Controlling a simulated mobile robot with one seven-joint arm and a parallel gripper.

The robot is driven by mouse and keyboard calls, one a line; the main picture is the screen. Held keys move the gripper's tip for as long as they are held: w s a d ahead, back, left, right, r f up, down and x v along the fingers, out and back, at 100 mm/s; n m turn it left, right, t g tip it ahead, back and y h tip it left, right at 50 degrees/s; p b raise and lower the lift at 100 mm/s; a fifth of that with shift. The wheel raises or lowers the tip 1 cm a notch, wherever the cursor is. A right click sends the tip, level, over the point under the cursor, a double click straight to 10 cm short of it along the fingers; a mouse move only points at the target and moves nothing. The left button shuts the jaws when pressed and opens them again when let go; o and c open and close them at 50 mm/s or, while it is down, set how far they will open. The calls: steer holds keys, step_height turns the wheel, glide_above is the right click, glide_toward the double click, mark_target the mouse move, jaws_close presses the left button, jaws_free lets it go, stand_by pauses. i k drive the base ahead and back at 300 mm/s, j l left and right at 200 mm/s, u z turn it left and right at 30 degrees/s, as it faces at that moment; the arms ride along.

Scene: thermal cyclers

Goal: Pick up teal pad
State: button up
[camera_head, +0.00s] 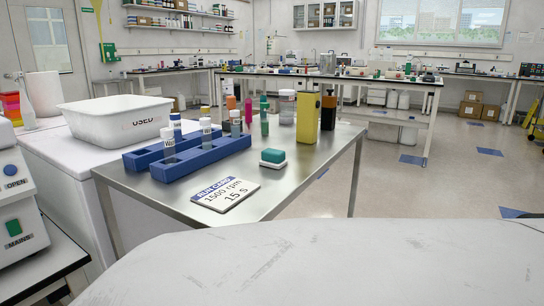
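The teal pad (273,156) lies on the steel table, near its middle right. It is a small block with a teal top and a paler lower part. It is clear of the things around it, with the blue racks to its left and the run card in front of it. My gripper is not in view, and nothing is seen touching the pad.
Blue racks (201,156) with white-labelled vials stand left on the steel table (308,170). A run card (225,194) lies at the front. A yellow box (307,117), a brown bottle (328,112) and several tubes stand behind the pad. A white "USED" tub (112,122) is at left.

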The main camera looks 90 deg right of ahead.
mark_target(275, 159)
steer(key=z, duration=0.95)
steer(key=k+j+z, duration=0.1)
steer(key=z, duration=1.4)
